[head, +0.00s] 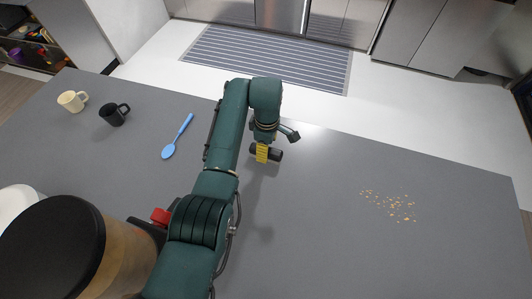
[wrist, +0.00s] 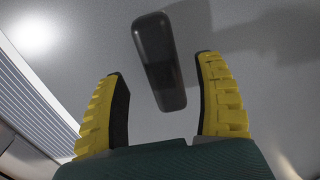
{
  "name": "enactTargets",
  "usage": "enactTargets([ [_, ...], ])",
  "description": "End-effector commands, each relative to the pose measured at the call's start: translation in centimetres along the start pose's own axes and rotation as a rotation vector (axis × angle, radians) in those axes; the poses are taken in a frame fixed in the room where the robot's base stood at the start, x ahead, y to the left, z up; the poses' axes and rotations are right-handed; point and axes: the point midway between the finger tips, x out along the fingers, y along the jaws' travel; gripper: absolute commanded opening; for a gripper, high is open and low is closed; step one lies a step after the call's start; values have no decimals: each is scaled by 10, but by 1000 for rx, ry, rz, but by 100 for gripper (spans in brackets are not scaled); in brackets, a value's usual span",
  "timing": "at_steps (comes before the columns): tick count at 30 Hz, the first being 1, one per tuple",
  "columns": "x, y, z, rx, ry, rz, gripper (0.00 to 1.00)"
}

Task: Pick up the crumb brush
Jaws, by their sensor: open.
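A dark, block-like object with rounded ends, which looks like the crumb brush (wrist: 160,60), lies between the two yellow fingers of my gripper (wrist: 163,70) in the wrist view. The fingers stand open, with a gap on each side of it. Its bristles do not show. In the head view, my gripper (head: 262,153) is low over the grey counter, and the dark brush (head: 277,155) sticks out to its right, partly hidden by the yellow finger. I cannot tell how deep it sits between the fingers.
Scattered crumbs (head: 392,205) lie on the grey counter (head: 330,230) to the right. A blue spoon (head: 177,137), a black mug (head: 115,114) and a cream mug (head: 72,101) are to the left. A large black-lidded container (head: 62,245) stands near left. The counter right of my gripper is mostly clear.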

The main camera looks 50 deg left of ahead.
Motion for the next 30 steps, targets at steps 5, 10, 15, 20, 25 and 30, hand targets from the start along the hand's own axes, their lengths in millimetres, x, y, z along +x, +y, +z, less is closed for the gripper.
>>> enactTargets([
  [5, 33, -3, -2, 0, 0, -2, 70],
  [10, 34, -2, -2, 0, 0, -1, 70],
  [15, 34, -2, -2, 0, 0, -1, 49],
  [20, 34, -2, -2, 0, 0, -1, 18],
  [25, 34, -2, -2, 0, 0, -1, 0],
  [30, 34, -3, -2, 0, 0, -2, 0],
])
